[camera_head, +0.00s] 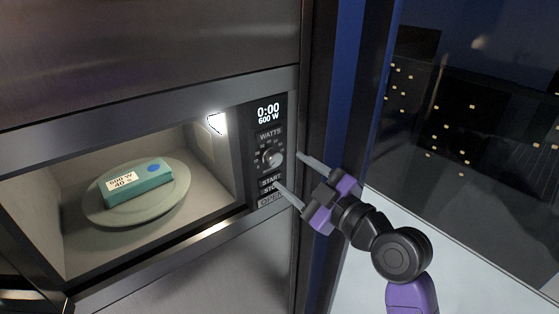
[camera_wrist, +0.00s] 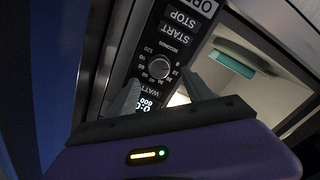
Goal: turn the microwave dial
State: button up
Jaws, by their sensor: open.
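The microwave dial (camera_head: 272,157) is a round grey knob on the dark control panel, below the word WATTS and above the START and STOP buttons. The display (camera_head: 268,113) reads 0:00 and 600 W. My gripper (camera_head: 288,170) is open and empty in front of the panel, its two fingers pointing at the dial area. In the wrist view the panel appears upside down. There the dial (camera_wrist: 159,68), ringed by seconds numbers, shows between and beyond the fingertips of my gripper (camera_wrist: 159,77). I see no contact with the dial.
Inside the lit microwave cavity a teal package (camera_head: 137,184) with a white label, seemingly "500 W 40 s", lies on a round plate (camera_head: 112,214). The microwave frame (camera_head: 150,105) surrounds it. A blue strip (camera_head: 345,80) and a dark window (camera_head: 470,100) stand at the right.

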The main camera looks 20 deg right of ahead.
aim_at(276, 161)
jog(key=shift+p+x, duration=0.65)
jog(key=shift+x, duration=2.1)
grip_shut()
